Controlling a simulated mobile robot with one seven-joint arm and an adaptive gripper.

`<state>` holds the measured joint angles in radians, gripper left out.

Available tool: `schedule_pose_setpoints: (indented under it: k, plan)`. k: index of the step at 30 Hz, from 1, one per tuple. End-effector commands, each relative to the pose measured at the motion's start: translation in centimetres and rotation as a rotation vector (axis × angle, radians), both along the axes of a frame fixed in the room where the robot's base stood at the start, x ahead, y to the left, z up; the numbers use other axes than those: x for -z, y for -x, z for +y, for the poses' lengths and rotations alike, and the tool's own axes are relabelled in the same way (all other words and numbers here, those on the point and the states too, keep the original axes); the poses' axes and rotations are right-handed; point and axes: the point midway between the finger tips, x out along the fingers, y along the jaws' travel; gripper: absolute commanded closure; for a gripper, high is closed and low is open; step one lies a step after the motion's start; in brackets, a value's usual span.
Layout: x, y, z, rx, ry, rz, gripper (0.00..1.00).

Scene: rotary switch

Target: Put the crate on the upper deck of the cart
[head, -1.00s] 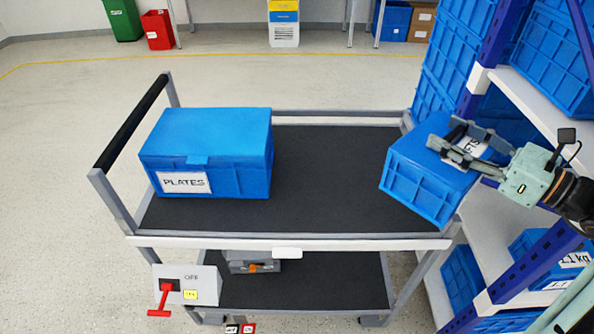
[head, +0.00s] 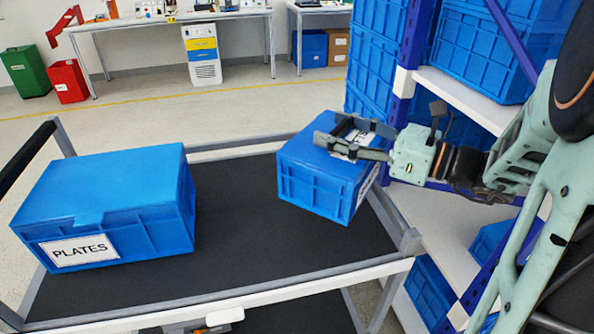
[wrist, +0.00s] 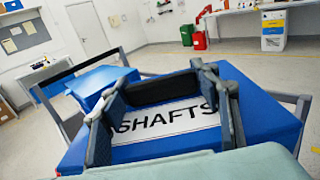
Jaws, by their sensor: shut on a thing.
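The blue crate (head: 312,190) marked SHAFTS is in my gripper (head: 334,130), whose fingers are shut at its top around the label. It hangs tilted over the right part of the cart's black upper deck (head: 250,255). I cannot tell whether its lowest corner touches the deck. In the wrist view, the crate's top and white SHAFTS label (wrist: 165,122) show between the fingers (wrist: 168,90). A larger closed blue crate marked PLATES (head: 110,205) stands on the left of the same deck.
A rack (head: 440,215) with blue crates stands close to the cart's right end. The cart's handle (head: 28,155) is at the left. Bare deck lies between the two crates. Workbenches (head: 170,22) and red and green bins stand far behind.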

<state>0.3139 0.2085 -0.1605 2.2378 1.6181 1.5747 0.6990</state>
Motion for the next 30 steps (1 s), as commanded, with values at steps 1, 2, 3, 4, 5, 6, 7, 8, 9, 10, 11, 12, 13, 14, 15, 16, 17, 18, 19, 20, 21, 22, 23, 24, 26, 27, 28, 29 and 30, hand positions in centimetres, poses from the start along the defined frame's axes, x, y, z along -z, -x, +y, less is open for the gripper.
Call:
schedule_pose_setpoints:
  k: [1,2,3,4,5,6,7,8,9,10,11,12,13,14,15,16,17,18,19,20,21,22,23,24,26,27,28,29,30]
  plan:
    - [0.8,-0.3,1.3,-0.006,-0.002,0.0,1.0]
    - [1.1,-0.5,2.0,-0.005,-0.003,-0.001,1.0]
    - [1.8,-0.7,2.8,-0.005,-0.002,0.002,1.0]
    - [2.5,-0.9,3.1,-0.003,-0.004,0.003,1.0]
    - [3.1,-1.0,3.5,-0.003,-0.003,0.002,1.0]
    - [3.8,-1.2,4.1,-0.003,-0.003,0.003,1.0]
    - [4.2,-1.4,4.4,-0.002,-0.002,0.002,1.0]
    - [4.6,-1.5,4.7,-0.002,-0.002,0.001,1.0]
    - [5.0,-1.6,5.1,-0.002,-0.003,0.001,1.0]
    - [5.3,-1.6,5.4,-0.001,-0.002,0.0,1.0]
    - [5.5,-1.7,5.6,-0.002,-0.002,-0.001,1.0]
    - [5.7,-1.8,5.8,-0.001,-0.002,-0.001,1.0]
    - [5.8,-1.8,5.9,-0.001,-0.002,-0.001,1.0]
    - [5.9,-1.9,5.9,0.0,-0.002,-0.001,1.0]
    - [6.0,-1.9,6.0,0.0,-0.002,-0.001,1.0]
    - [6.1,-1.9,6.1,0.001,-0.002,-0.001,1.0]
    - [6.3,-2.0,6.3,0.0,-0.002,-0.001,1.0]
    - [6.6,-2.0,6.5,0.0,-0.002,-0.001,1.0]
    - [7.0,-2.1,6.8,-0.001,-0.002,-0.001,1.0]
    - [7.4,-2.1,6.9,-0.001,-0.001,0.0,1.0]
    - [8.2,-2.1,6.8,0.0,-0.002,0.004,1.0]
    - [8.7,-2.1,6.8,0.0,-0.001,0.003,1.0]
    - [9.1,-2.1,6.8,0.0,-0.002,0.001,1.0]
    - [9.6,-2.1,6.8,0.0,-0.003,0.002,1.0]
    - [9.9,-2.1,6.8,0.0,-0.003,-0.001,1.0]
    - [9.9,-2.1,6.8,0.0,-0.002,-0.003,1.0]
    - [9.9,-2.1,6.8,0.0,-0.002,-0.003,1.0]
    - [9.8,-2.1,6.7,0.0,-0.001,-0.004,1.0]
    - [9.8,-2.1,6.7,0.001,-0.001,-0.004,1.0]
